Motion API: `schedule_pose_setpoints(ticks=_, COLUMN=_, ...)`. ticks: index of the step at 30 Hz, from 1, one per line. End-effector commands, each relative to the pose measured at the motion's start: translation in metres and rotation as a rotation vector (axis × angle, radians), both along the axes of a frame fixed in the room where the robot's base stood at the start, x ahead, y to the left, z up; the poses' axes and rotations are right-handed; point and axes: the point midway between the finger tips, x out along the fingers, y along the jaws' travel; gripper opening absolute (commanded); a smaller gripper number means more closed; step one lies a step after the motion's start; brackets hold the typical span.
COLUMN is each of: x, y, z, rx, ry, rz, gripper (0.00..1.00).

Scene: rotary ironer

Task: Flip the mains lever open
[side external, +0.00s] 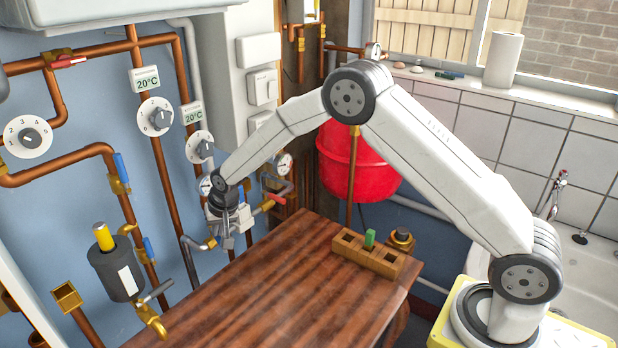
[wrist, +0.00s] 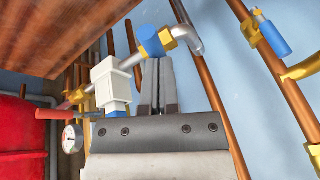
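Several valve levers are in view, and I cannot tell which is the mains lever. In the side view the fingertips are too small to read.
A wooden table (side external: 250,300) lies right of my gripper, bearing a wooden block (side external: 368,258) with a green piece. Copper pipes with blue levers (side external: 121,167) run along the wall at left. A pressure gauge (wrist: 72,138) and a red tank (side external: 345,165) stand nearby.

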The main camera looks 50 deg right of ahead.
Motion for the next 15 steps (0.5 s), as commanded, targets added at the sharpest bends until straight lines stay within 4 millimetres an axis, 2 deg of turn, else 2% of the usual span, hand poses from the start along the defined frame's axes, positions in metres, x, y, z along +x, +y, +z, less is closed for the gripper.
schedule_pose_setpoints(ticks=15, x=-0.0012, y=0.0039, z=-0.0033, rx=-0.001, ry=0.009, rz=-0.063, gripper=0.0)
